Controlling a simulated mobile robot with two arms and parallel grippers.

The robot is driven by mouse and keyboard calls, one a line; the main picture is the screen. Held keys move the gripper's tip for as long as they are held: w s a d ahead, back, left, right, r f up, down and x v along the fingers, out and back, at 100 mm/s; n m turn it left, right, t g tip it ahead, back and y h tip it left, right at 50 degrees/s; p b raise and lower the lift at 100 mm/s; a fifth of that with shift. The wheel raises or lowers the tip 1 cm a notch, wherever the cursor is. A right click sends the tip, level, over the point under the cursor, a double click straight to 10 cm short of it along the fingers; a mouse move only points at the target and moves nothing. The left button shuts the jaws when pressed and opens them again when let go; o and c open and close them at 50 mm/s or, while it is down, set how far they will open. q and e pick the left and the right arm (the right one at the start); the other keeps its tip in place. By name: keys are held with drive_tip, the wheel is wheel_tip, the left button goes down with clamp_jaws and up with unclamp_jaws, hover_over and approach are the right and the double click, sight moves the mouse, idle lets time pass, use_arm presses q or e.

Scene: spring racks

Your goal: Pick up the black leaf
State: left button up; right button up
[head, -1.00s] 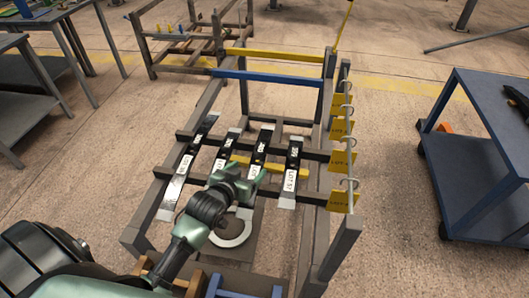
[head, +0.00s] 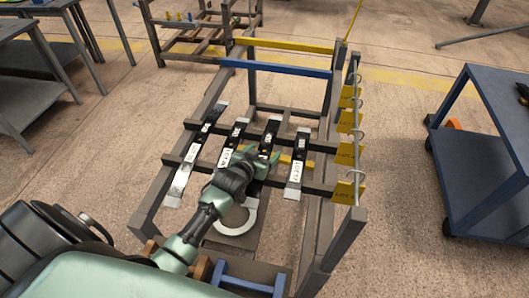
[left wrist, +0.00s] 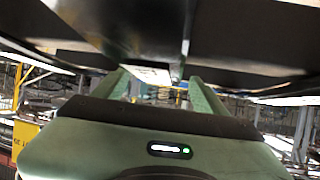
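Several black leaves with bare silver ends and white labels lie side by side across the rack's two dark crossbars, in the head view: a left one (head: 183,172), a second (head: 229,149), a third (head: 270,133) and a right one (head: 300,158). My left gripper (head: 264,157) is at the third leaf's middle and covers part of it. In the left wrist view the two green fingers (left wrist: 160,88) stand apart. A dark leaf surface (left wrist: 120,30) fills the top, close above them; contact cannot be told. My right gripper is out of view.
The rack has a blue bar (head: 275,68) and a yellow bar (head: 285,45) at its far end. Yellow tags (head: 348,154) hang on hooks along its right side. A blue cart (head: 485,170) stands to the right, with clear floor between.

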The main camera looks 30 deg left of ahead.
use_arm(q)
clamp_jaws()
drive_tip(key=shift+w+r, duration=0.1)
drive_tip(key=shift+r, duration=0.05)
drive_tip(key=shift+r, duration=0.15)
